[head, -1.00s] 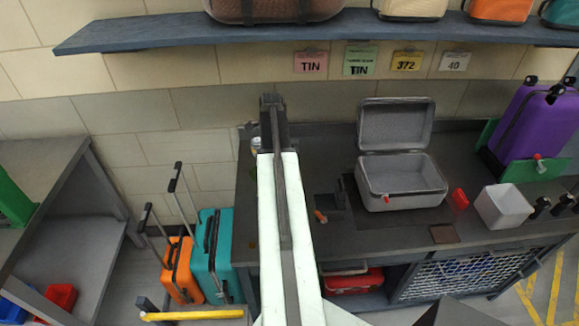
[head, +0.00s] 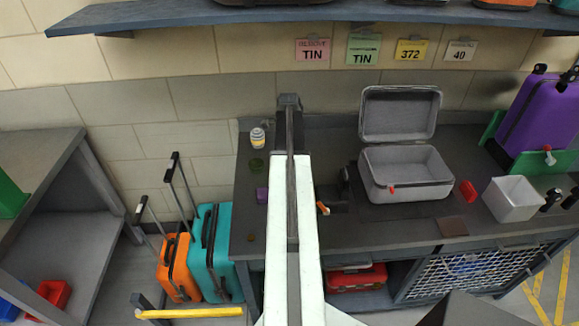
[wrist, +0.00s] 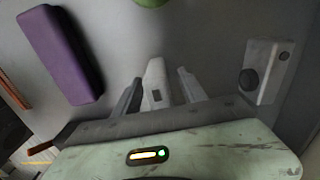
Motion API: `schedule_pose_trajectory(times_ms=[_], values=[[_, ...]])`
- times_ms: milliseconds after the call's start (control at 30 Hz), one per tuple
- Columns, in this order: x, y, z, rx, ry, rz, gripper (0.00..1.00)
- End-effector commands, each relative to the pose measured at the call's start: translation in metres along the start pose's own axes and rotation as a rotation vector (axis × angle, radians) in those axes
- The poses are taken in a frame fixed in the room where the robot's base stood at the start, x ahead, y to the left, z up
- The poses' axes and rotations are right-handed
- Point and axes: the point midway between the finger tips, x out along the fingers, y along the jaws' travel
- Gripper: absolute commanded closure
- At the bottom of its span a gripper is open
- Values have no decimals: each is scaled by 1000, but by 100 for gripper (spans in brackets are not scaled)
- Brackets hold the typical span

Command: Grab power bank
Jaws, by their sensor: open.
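My gripper (wrist: 159,76) is open in the wrist view, with one grey finger on each side. A pale narrow block with a small dark square shows between the fingers; I cannot tell whether it is the power bank or touches them. A purple slab with rounded edges (wrist: 62,54) lies to the left, apart from the fingers. It also shows left of my arm in the head view (head: 262,195). A pale grey block with a dark round knob (wrist: 262,75) lies to the right. No thing is clearly marked as a power bank. My arm hides the gripper in the head view.
The dark counter (head: 390,232) carries an open grey case (head: 408,190), a white bin (head: 513,200) and a small can (head: 257,137). A green round thing (head: 257,166) lies near the can. Teal (head: 212,250) and orange (head: 176,265) suitcases stand left of the counter.

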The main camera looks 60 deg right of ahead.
Motion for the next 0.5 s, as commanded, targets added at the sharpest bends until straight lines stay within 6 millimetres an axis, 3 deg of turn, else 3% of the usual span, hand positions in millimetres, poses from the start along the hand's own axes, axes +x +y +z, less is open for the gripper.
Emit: schedule_pose_trajectory(times_ms=[33, 67, 300, 500], values=[[16, 0, 0, 0, 0, 0, 51], [18, 0, 0, 0, 0, 0, 51], [15, 0, -1, 0, 0, 0, 51], [15, 0, -1, 0, 0, 0, 100]])
